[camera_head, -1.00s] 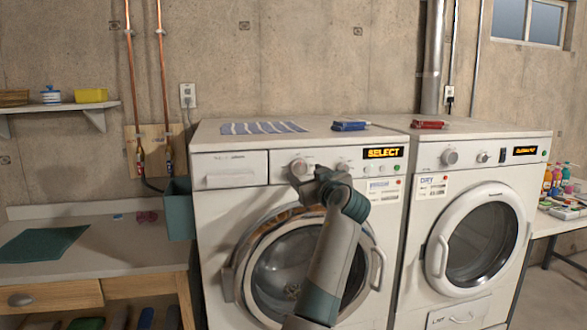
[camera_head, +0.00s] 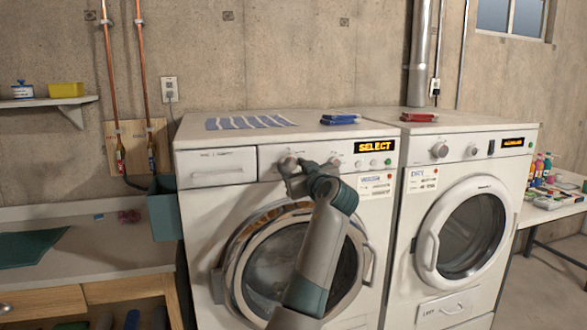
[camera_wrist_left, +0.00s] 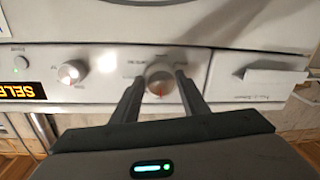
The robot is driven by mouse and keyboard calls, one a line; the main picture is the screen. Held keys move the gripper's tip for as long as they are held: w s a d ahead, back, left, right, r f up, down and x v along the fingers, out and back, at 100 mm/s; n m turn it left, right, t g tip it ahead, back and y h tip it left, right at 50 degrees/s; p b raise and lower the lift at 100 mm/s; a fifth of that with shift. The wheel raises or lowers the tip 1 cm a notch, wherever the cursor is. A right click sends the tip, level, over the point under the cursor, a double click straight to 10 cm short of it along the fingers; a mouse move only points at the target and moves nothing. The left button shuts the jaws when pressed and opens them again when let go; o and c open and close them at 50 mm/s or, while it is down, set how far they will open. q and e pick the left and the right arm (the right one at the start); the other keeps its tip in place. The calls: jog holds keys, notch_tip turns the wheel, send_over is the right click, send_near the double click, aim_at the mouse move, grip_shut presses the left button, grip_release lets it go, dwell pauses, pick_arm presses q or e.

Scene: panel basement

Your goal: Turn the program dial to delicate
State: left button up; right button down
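The program dial (camera_head: 287,163) is a round silver knob on the left washing machine's panel, right of the drawer. In the left wrist view, which is upside down, the dial (camera_wrist_left: 160,79) shows a red pointer mark. The small print around it is too blurred to read. My left gripper (camera_head: 292,177) is at the dial, its fingers (camera_wrist_left: 159,88) open with one on each side of the knob. A narrow gap seems to show beside the knob; contact is unclear. My right gripper is out of view.
A second, smaller knob (camera_head: 334,163) sits right of the dial, and also shows in the wrist view (camera_wrist_left: 72,72). The detergent drawer (camera_head: 216,168) is left of it. A dryer (camera_head: 456,220) stands to the right. A teal bin (camera_head: 165,210) is at the washer's left side.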

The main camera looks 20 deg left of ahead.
pick_arm(q)
jog(key=shift+m, duration=0.3)
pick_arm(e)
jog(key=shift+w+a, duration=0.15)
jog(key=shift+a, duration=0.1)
